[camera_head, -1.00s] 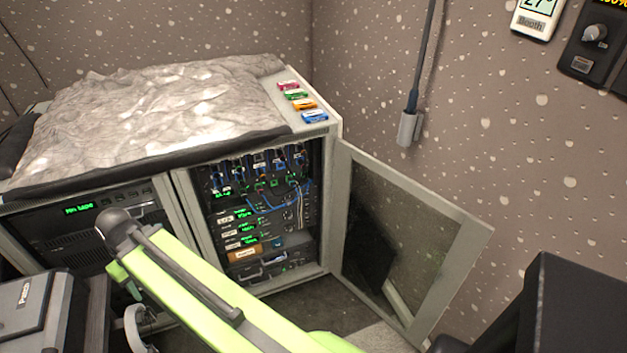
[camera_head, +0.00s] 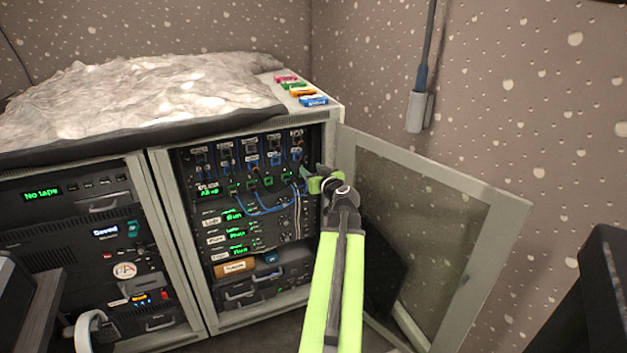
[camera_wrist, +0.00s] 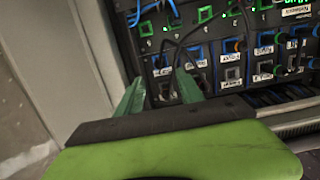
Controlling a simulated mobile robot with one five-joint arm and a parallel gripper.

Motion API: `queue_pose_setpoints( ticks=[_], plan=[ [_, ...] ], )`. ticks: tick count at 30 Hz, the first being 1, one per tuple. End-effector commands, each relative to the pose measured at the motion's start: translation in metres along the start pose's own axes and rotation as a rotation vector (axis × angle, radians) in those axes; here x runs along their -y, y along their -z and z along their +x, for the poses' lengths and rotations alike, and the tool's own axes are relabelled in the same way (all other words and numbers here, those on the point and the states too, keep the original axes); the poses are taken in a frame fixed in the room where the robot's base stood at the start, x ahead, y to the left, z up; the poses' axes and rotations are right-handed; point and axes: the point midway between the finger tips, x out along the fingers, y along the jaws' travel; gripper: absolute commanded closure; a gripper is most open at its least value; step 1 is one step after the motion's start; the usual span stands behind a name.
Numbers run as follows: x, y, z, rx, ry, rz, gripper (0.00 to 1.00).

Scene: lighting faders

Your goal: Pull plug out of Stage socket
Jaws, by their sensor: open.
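My gripper (camera_head: 314,178) is open and empty at the right edge of the open rack, in front of the patch panel (camera_head: 245,165). Green-framed sockets (camera_wrist: 205,14) line the top of that view. Blue cables (camera_head: 262,205) loop from the panel in the head view. Socket labels are too small or turned over to read, so I cannot tell which is the Stage socket or its plug.
The rack's glazed door (camera_head: 420,235) stands open to the right, close beside my arm. A second cabinet with a "No tape" display (camera_head: 42,193) is at left. Coloured tags (camera_head: 302,92) lie on top. A dark box (camera_head: 600,290) stands at lower right.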

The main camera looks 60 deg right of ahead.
Motion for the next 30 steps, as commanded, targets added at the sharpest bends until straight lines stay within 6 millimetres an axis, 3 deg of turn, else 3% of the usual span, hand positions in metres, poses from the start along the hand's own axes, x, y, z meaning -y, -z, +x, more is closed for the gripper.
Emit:
queue_pose_setpoints(
  ticks=[8,24,30],
  plan=[
    [-0.002,0.001,0.006,-0.001,-0.003,0.0,0.55],
    [-0.002,0.0,0.083,0.0,-0.001,0.001,0.55],
    [-0.002,0.001,0.09,0.0,-0.003,0.001,0.55]
  ],
)
